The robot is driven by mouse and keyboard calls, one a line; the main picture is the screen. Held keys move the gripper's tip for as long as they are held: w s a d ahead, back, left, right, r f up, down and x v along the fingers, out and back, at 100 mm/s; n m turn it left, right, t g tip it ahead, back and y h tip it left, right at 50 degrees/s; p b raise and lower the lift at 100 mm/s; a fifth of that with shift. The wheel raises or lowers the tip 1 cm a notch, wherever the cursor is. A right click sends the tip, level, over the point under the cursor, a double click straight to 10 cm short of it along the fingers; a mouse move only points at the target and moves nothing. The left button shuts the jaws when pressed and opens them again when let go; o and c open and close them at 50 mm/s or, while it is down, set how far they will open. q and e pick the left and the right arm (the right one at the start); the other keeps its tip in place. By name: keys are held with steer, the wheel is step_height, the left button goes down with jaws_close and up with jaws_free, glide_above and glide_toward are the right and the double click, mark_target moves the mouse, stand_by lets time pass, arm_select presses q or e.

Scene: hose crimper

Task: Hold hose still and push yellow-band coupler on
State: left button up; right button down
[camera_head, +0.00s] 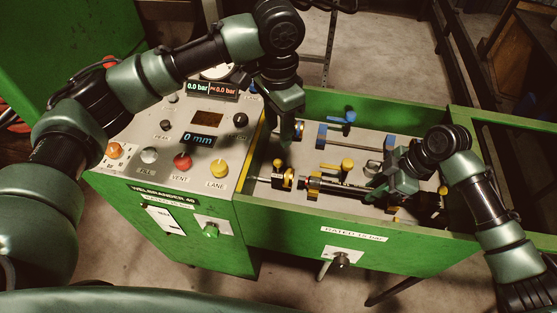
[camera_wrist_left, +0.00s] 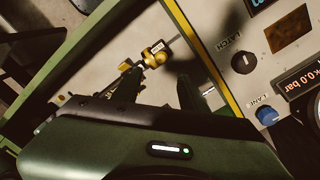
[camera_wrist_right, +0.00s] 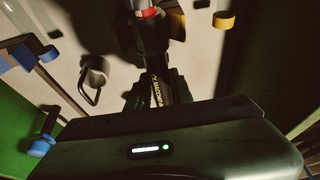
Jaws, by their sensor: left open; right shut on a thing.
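The black hose (camera_head: 343,188) lies along the bed of the green machine, with a reddish ring near its left end. My right gripper (camera_head: 377,183) is shut on the hose; in the right wrist view the lettered hose (camera_wrist_right: 153,50) runs up from between the fingers. A small fitting with yellow parts (camera_head: 286,179) sits left of the hose end, apart from it; it also shows in the left wrist view (camera_wrist_left: 154,55). I cannot tell which part of it is the coupler's yellow band. My left gripper (camera_head: 291,138) is open and empty above the bed, behind the fitting.
A yellow-knobbed clamp (camera_head: 347,164) stands behind the hose, and a blue-knobbed clamp (camera_head: 349,117) is farther back. The green front wall (camera_head: 300,232) edges the bed. The control panel (camera_head: 150,140) with knobs and displays stands at the left.

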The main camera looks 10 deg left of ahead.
mark_target(278, 160)
arm_select(q)
step_height(278, 160, down, 13)
steer(key=shift+w+r, duration=0.1)
steer(key=shift+r, duration=0.05)
stand_by(0.4)
jaws_close()
steer(key=shift+a+r, duration=0.1)
stand_by(1.1)
